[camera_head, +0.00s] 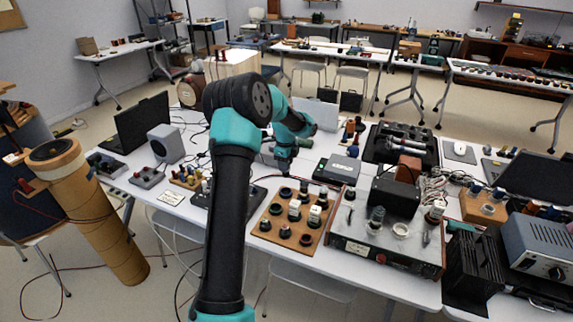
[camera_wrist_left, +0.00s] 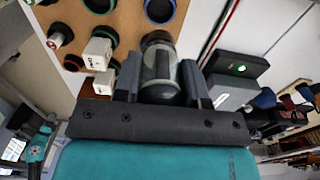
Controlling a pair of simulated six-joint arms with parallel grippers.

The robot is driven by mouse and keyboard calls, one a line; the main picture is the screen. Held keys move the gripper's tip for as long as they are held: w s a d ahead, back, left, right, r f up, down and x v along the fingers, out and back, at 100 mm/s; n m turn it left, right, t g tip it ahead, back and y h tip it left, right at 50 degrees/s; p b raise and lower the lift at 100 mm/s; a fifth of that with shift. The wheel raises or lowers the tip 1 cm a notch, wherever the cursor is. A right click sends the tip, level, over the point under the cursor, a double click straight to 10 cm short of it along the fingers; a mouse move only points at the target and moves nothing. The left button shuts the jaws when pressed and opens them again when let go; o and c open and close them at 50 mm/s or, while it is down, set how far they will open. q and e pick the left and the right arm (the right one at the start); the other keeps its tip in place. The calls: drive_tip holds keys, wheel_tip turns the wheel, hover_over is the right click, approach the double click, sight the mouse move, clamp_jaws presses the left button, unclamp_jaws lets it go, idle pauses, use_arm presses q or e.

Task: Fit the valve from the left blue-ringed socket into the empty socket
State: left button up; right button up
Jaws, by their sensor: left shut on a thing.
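In the left wrist view my left gripper (camera_wrist_left: 161,88) is shut on a clear glass valve (camera_wrist_left: 158,62) with a dark band. Whether its far end touches the wooden board (camera_wrist_left: 73,12) is unclear. A blue-ringed socket (camera_wrist_left: 160,9) and a green-ringed socket (camera_wrist_left: 99,4) show on that board. In the head view my left gripper (camera_head: 284,168) points down just behind the board (camera_head: 268,237); the valve is too small there to make out. On the metal amplifier (camera_head: 360,249) stand a glass valve (camera_head: 376,217) and a pale, open ring-like socket (camera_head: 401,230). My right gripper is not in view.
White labelled blocks (camera_wrist_left: 100,52) stand on the board beside the held valve. A black box with a green light (camera_wrist_left: 238,68) is close to its right. A grey speaker (camera_head: 165,143) and laptop (camera_head: 138,122) stand left; a blue-grey instrument (camera_head: 540,250) stands far right.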

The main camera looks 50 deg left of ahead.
use_arm(q)
drive_tip(key=shift+w+d, duration=0.1)
drive_tip(key=w+d+r, duration=0.2)
drive_tip(key=w+d, duration=0.2)
drive_tip(key=d, duration=0.6)
drive_tip(key=w+d+r+n, duration=0.1)
drive_tip(key=w+d+r, duration=0.2)
drive_tip(key=d, duration=0.7)
drive_tip(key=w+d+r+n, duration=0.1)
drive_tip(key=w+d+r, duration=0.1)
drive_tip(key=w+d, duration=0.5)
drive_tip(key=shift+d+r, duration=0.15)
drive_tip(key=shift+d, duration=1.5)
drive_tip(key=s+d+f+m, duration=0.2)
drive_tip(key=s+d+m, duration=0.3)
drive_tip(key=s+d, duration=0.4)
drive_tip(key=s+d+f+m, duration=0.2)
drive_tip(key=s+d+m, duration=0.4)
drive_tip(key=s+d, duration=0.3)
drive_tip(key=shift+s+d, duration=0.35)
drive_tip(key=shift+s, duration=0.35)
drive_tip(key=shift+f, duration=0.15)
drive_tip(key=w+a+f, duration=0.1)
drive_tip(key=w+a, duration=0.3)
drive_tip(key=w, duration=1)
drive_tip(key=shift+w+f, duration=0.15)
drive_tip(key=shift+w, duration=0.15)
